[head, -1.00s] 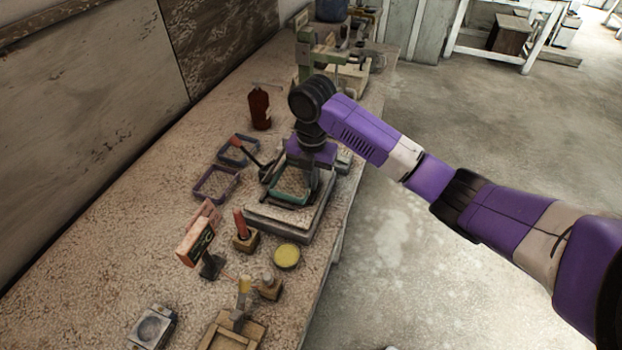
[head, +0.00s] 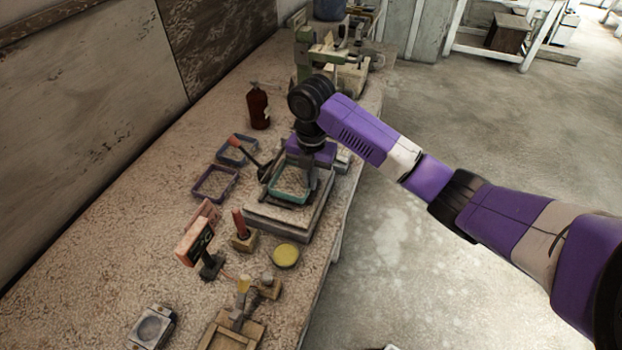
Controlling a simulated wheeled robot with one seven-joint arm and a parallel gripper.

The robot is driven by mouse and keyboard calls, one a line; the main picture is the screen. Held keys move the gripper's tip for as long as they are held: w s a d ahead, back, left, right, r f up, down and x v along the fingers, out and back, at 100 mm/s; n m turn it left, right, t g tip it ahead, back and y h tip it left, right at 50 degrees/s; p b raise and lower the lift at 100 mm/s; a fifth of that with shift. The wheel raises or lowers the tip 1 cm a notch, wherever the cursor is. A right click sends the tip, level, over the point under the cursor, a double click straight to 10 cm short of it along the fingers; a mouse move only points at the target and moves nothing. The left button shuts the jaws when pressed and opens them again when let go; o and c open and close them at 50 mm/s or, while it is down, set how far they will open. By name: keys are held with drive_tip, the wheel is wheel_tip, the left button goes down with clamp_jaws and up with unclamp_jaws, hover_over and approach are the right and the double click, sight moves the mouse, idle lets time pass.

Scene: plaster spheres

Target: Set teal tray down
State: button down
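The teal tray (head: 289,198) is a small, shallow, open tray with a speckled pale inside. It is over the pale block-like stand (head: 282,218) near the bench's right edge. My gripper (head: 312,186) points down at the tray's right side and appears shut on its wall. The fingertips are small and partly hidden by my wrist. I cannot tell whether the tray's underside touches the stand.
A purple tray (head: 232,191) and a blue-grey tray (head: 246,146) lie to the left.

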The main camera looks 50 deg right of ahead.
drive_tip(key=shift+f+b, duration=0.45)
drive_tip(key=shift+f, duration=0.25)
idle(0.6)
drive_tip(key=c, duration=1.6)
unclamp_jaws()
drive_tip(key=shift+o, duration=0.2)
drive_tip(key=shift+r+p, duration=1.7)
drive_tip(key=shift+r, duration=0.35)
